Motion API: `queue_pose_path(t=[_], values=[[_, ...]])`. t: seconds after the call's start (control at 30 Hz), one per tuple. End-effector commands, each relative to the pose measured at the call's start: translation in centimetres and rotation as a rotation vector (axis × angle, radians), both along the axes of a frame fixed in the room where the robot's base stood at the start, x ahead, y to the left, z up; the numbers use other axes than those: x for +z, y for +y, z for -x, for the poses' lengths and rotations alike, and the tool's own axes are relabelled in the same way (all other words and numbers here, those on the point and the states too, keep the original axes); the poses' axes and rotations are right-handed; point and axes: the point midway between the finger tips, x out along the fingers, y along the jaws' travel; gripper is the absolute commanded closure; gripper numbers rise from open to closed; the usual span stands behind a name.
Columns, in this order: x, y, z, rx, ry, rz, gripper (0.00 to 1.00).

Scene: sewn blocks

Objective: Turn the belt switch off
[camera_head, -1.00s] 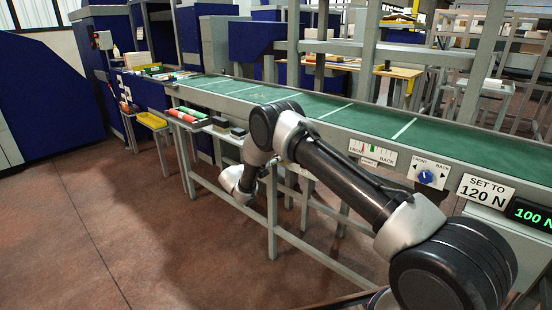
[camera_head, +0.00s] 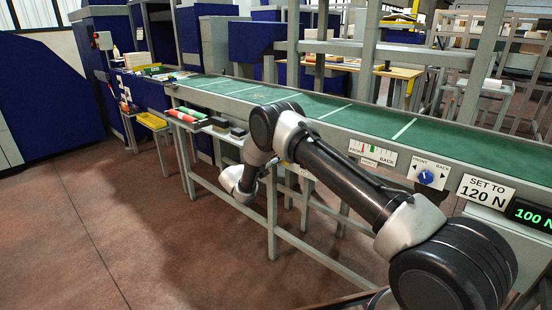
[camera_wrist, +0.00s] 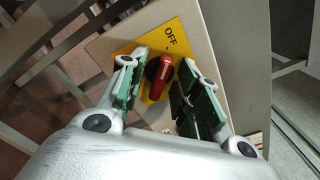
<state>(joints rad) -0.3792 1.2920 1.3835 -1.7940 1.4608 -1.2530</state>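The belt switch shows in the wrist view as a red handle (camera_wrist: 161,78) on a dark round base, mounted on a yellow plate (camera_wrist: 125,48). The word OFF is printed on the plate above the handle, with a small mark beneath it. The handle is slightly tilted, its upper end near that mark. My gripper (camera_wrist: 163,75) is open, with one green-padded finger on each side of the handle and gaps between. Any other label on the plate is hidden by my gripper. In the head view my arm reaches down beside the conveyor, and the switch cannot be made out.
The green conveyor belt (camera_head: 320,107) runs across the head view on a grey frame. A blue knob (camera_head: 426,177), a "SET TO 120 N" sign (camera_head: 484,193) and a green "100 N" display (camera_head: 532,215) sit along its side. A yellow bin (camera_head: 152,121) stands at left. The floor in front is clear.

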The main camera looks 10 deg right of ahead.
Motion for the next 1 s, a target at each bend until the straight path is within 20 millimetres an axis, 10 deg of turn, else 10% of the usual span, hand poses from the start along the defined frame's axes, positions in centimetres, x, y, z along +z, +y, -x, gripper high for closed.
queue_pose_path(t=[0.63, 1.0], values=[[0.0, 8.4, 6.0, 0.002, 0.0, -0.001, 0.68], [0.0, 9.7, 7.0, -0.001, 0.0, 0.0, 0.68]])
